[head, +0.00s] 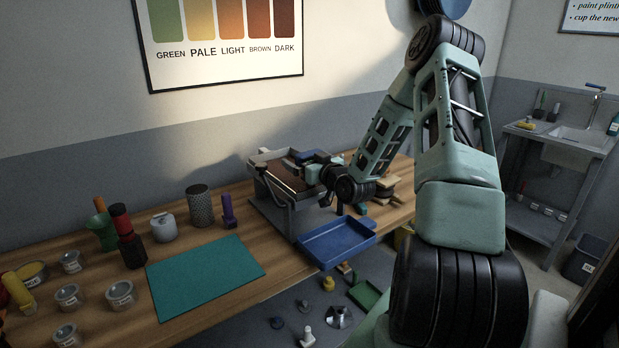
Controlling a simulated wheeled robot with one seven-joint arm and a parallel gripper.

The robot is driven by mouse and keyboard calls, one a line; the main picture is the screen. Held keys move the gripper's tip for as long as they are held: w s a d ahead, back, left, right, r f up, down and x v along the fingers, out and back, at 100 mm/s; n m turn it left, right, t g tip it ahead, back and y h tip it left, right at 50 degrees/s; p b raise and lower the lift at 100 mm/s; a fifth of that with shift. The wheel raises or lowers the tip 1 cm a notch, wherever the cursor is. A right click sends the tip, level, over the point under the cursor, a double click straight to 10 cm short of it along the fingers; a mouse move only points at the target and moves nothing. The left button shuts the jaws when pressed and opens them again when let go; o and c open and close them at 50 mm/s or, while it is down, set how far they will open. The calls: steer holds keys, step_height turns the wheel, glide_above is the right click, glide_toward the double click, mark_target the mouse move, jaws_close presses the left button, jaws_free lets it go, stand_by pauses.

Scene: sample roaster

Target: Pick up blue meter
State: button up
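A small blue object (306,154), likely the blue meter, shows at the wooden-brown top of a grey stand (287,215) on the bench. My gripper (303,168) is right at it, reaching in from the right over the stand's top. The dark gripper body and wrist hide part of the blue object and the near side of the stand's top. The fingers are too small and dark to tell whether they are apart or closed on it.
A blue tray (338,243) sits at the bench's front edge below the stand. A teal mat (205,277) lies left of it. A purple-topped item (228,211), a mesh cup (200,206), bottles and several tins stand further left. Wooden blocks (389,190) lie behind my arm.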

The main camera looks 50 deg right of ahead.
steer(key=c, duration=1.5)
steer(key=shift+o, duration=0.2)
